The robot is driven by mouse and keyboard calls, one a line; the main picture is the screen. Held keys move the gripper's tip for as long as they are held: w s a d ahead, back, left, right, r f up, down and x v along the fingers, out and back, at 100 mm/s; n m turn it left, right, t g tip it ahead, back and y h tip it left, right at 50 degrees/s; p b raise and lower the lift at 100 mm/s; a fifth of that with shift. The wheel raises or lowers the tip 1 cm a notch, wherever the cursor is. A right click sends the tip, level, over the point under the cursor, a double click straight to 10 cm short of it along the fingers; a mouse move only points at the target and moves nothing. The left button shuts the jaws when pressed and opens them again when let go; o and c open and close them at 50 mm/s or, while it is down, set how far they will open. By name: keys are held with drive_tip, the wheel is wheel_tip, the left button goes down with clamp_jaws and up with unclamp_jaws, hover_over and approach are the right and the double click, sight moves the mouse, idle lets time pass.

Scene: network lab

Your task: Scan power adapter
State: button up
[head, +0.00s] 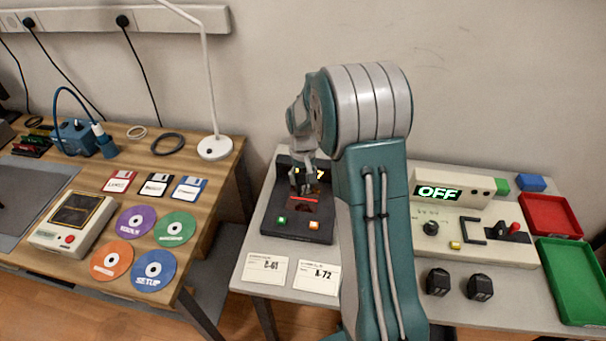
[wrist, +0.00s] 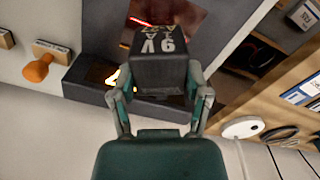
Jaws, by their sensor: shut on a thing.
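My gripper (head: 303,184) is over the dark scanner (head: 290,222) on the grey table, partly hidden behind my arm in the head view. In the wrist view my gripper (wrist: 161,92) is shut on a black power adapter (wrist: 158,68) marked 9V. A red scan line shows on the scanner just beyond the adapter in that view. Whether the adapter touches the scanner cannot be told. The scanner has a green and an orange button, and its lit display is partly covered.
A beige tester (head: 454,188) with an OFF display stands right of my arm. A red tray (head: 550,214) and a green tray (head: 571,282) are at the far right. Two label cards (head: 266,268) lie before the scanner. The wooden desk (head: 222,163) at left holds discs, floppies and a lamp.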

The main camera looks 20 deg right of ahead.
drive_tip(key=shift+r, duration=0.15)
drive_tip(key=shift+r, duration=2.9)
